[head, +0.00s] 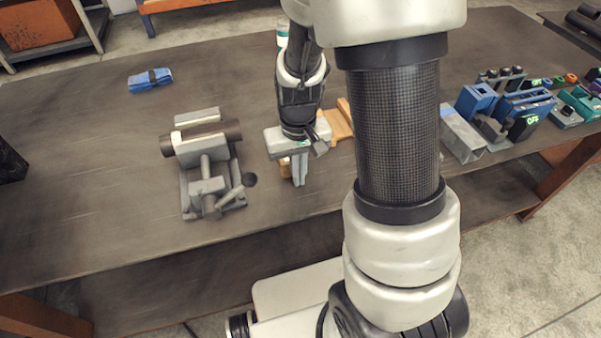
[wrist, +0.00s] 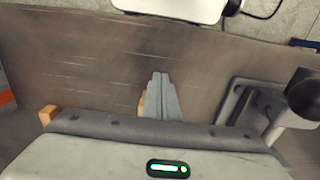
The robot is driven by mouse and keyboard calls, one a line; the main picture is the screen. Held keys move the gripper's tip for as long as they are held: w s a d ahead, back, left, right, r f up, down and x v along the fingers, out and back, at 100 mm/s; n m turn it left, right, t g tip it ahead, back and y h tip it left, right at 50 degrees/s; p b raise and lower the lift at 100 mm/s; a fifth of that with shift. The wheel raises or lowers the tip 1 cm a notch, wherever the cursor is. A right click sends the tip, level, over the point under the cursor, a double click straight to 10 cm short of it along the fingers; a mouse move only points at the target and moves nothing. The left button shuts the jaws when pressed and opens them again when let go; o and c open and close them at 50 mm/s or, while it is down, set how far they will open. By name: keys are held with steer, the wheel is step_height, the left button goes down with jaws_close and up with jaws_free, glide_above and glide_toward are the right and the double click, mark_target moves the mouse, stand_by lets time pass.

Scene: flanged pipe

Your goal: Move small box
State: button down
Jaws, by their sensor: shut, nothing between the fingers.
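My gripper (head: 299,182) hangs low over the table, right of the vise, with its two grey fingers together and nothing between them. The shut fingers also show in the wrist view (wrist: 161,82). A small tan box (head: 285,169) shows partly beside and behind the fingers in the head view; most of it is hidden. A tan edge (wrist: 141,104) also shows beside the fingers in the wrist view. I cannot tell whether the fingers touch it.
A vise (head: 208,190) holding a dark pipe (head: 228,131) stands left of my gripper. Tan wooden pieces (head: 338,125) lie behind it, partly hidden by my arm. A blue bundle (head: 150,80) lies far left. Blue holders (head: 477,102) stand right. The table's front left is clear.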

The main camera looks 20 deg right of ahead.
steer(key=shift+w, duration=0.7)
steer(key=w+p, duration=0.2)
steer(key=w, duration=2.6)
steer(key=shift+w+p, duration=0.3)
steer(key=shift+p, duration=0.1)
steer(key=shift+w+p, duration=0.4)
steer(key=shift+w, duration=2)
steer(key=shift+s, duration=0.2)
